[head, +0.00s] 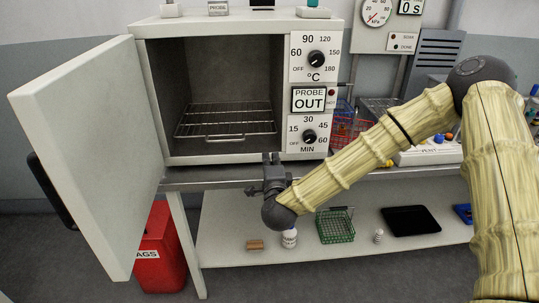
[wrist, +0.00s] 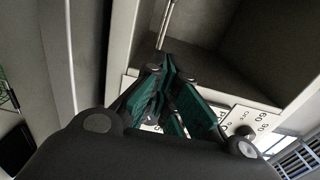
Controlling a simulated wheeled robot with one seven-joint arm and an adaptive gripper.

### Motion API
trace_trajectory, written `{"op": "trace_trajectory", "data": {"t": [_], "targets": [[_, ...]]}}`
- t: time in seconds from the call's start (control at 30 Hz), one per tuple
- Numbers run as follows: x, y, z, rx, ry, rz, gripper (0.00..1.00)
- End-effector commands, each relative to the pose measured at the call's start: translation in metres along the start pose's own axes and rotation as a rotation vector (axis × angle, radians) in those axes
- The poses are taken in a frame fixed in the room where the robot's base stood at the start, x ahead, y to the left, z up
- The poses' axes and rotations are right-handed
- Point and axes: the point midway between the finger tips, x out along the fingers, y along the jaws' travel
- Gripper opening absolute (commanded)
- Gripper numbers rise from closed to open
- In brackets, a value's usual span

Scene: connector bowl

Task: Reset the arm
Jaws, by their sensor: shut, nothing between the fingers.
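My gripper (head: 272,164) is in front of the lower front edge of an oven-like cabinet (head: 220,160), at the end of my arm, which reaches in from the right. Its fingers point up in the head view, and they look empty. In the wrist view the dark green fingers (wrist: 170,100) stand close together, with the cabinet's opening and its dial panel (wrist: 245,125) beyond them. I cannot tell from these views whether the gripper touches the cabinet edge.
The cabinet door (head: 90,150) stands wide open at the left. A wire rack (head: 225,121) is inside the otherwise empty cabinet. A lower shelf holds a green basket (head: 335,226), a white bottle (head: 289,238) and a black tray (head: 410,220). A red bin (head: 160,255) stands at lower left.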

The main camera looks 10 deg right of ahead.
Motion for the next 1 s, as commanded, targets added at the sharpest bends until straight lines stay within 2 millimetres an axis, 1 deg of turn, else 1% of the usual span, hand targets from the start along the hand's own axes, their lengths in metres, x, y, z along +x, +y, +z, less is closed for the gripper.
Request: {"op": "trace_trajectory", "data": {"t": [0.07,0.17,0.27,0.3,0.37,0.4,0.47,0.5,0.57,0.6,0.67,0.7,0.77,0.8,0.87,0.9,0.97,1.0], "targets": [[-0.004,0.003,0.001,-0.007,-0.005,0.007,0.0],[-0.013,0.021,0.007,-0.05,-0.035,0.044,0.0],[-0.03,0.057,0.018,-0.138,-0.097,0.12,0.0],[-0.04,0.076,0.022,-0.183,-0.13,0.159,0.0],[-0.058,0.105,0.027,-0.257,-0.184,0.22,0.0],[-0.07,0.124,0.03,-0.305,-0.222,0.262,0.0],[-0.09,0.153,0.032,-0.379,-0.278,0.323,0.0],[-0.105,0.171,0.033,-0.426,-0.317,0.364,0.0],[-0.127,0.198,0.032,-0.498,-0.377,0.425,0.0],[-0.143,0.214,0.03,-0.544,-0.417,0.465,0.0],[-0.168,0.238,0.026,-0.614,-0.479,0.525,0.0],[-0.185,0.254,0.022,-0.66,-0.521,0.565,0.0],[-0.212,0.274,0.014,-0.728,-0.586,0.624,0.0],[-0.23,0.287,0.008,-0.772,-0.629,0.664,0.0],[-0.258,0.305,-0.002,-0.837,-0.697,0.723,0.0],[-0.277,0.316,-0.01,-0.879,-0.743,0.763,0.0],[-0.306,0.33,-0.024,-0.942,-0.813,0.822,0.0],[-0.326,0.338,-0.034,-0.982,-0.861,0.861,0.0]]}}
